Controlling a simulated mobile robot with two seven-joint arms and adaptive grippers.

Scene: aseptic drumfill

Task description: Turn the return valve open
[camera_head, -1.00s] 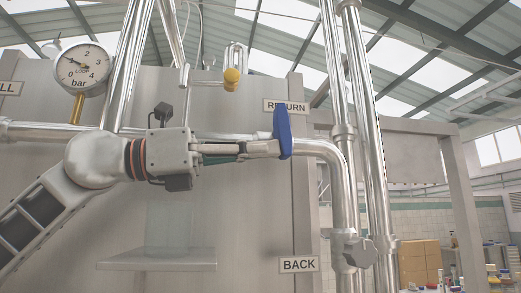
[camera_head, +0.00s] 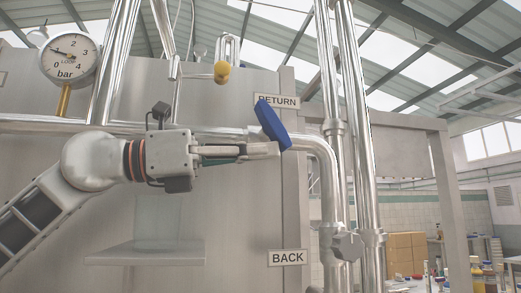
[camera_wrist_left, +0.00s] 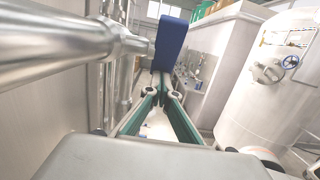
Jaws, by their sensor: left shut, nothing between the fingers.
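The return valve's blue handle (camera_head: 271,124) is on the steel pipe just below the RETURN label (camera_head: 277,101). It leans, with its top end to the left and its lower end to the right. It also shows in the left wrist view (camera_wrist_left: 171,42), beyond my fingertips. My left gripper (camera_head: 278,150) is shut and empty, pointing right, with its fingertips at the handle's lower end. Whether they touch the handle I cannot tell. The fingertips show close together in the left wrist view (camera_wrist_left: 161,90). My right gripper is not in view.
A steel pipe (camera_head: 325,165) bends downward right of the handle. Tall vertical pipes (camera_head: 360,130) stand beyond it. A shelf (camera_head: 145,253) juts out below.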

